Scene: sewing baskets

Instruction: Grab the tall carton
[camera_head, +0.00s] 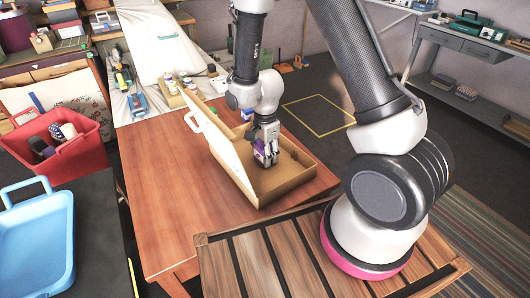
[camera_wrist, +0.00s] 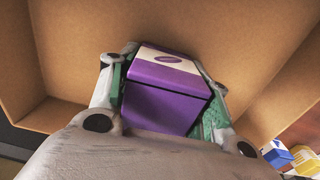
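The tall carton (camera_wrist: 165,95) is purple with a white band and an oval mark on its top part. It sits between the two fingers of my gripper (camera_wrist: 165,85) in the wrist view, with the green pads against its sides. In the head view my gripper (camera_head: 266,152) points down inside an open cardboard box (camera_head: 285,185), and a bit of the purple carton (camera_head: 258,146) shows at the fingers. The carton's lower end is hidden. I cannot tell whether it touches the box floor.
The box stands on a wooden table (camera_head: 165,200), with its lid (camera_head: 215,135) raised at the left. Small jars (camera_head: 170,84) stand behind it. A red basket (camera_head: 75,155) and a blue tray (camera_head: 38,240) are at the left. The table's left part is clear.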

